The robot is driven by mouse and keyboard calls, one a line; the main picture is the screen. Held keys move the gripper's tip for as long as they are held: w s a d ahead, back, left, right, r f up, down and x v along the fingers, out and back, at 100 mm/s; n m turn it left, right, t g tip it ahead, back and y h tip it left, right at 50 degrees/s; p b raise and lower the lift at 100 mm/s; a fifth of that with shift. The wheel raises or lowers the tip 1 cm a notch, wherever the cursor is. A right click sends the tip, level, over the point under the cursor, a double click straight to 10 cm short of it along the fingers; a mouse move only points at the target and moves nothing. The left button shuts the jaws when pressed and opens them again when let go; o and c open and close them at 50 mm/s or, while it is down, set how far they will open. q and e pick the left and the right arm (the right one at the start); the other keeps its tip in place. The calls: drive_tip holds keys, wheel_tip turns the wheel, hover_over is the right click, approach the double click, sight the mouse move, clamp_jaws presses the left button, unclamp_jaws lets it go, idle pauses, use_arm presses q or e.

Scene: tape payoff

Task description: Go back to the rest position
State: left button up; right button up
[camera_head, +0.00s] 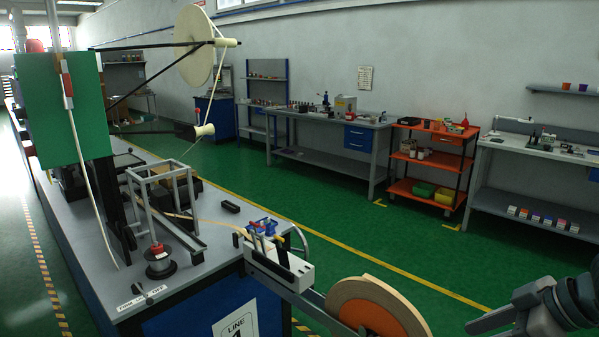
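My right gripper (488,320) comes in at the lower right corner, partly cut off by the frame edge. One grey finger points left, and I cannot tell whether it is open or shut. It hangs right of the wooden-coloured tape reel (350,287), with a visible gap between them. My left gripper is not in view. A large cream reel (190,45) hangs on an arm at the upper left. A pale tape strip (205,220) runs along the bench toward the blue-and-white guide unit (266,240).
The grey bench (85,235) with a green panel (60,110), a metal frame and a small spool (160,262) fills the left. A bracket carries the tape reel beyond the bench's right end. An orange shelf cart (430,165) and workbenches line the wall. Green floor between is clear.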

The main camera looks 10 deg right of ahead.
drive_tip(key=s+a+f, duration=0.1)
drive_tip(key=a+f, duration=0.5)
drive_tip(key=f, duration=0.5)
drive_tip(key=s+a+f, duration=0.1)
drive_tip(key=a+f, duration=0.5)
drive_tip(key=f, duration=0.5)
drive_tip(key=s+f+m+g+h, duration=0.1)
drive_tip(key=s+f+m+h, duration=0.15)
drive_tip(key=s+f, duration=0.5)
drive_tip(key=s+f+m+g+h, duration=0.15)
drive_tip(key=s+f+m, duration=0.3)
drive_tip(key=s, duration=0.55)
drive_tip(key=w+a+f+t, duration=0.1)
drive_tip(key=w+f, duration=0.1)
drive_tip(key=f, duration=0.9)
drive_tip(key=w+a+f, duration=0.1)
drive_tip(key=w+f, duration=0.1)
drive_tip(key=f, duration=0.9)
drive_tip(key=s+f, duration=0.4)
drive_tip(key=f, duration=0.5)
drive_tip(key=s+f+n+t, duration=0.1)
drive_tip(key=s+f, duration=0.4)
drive_tip(key=f, duration=0.5)
drive_tip(key=shift+f, duration=0.25)
drive_tip(key=shift+a, duration=0.1)
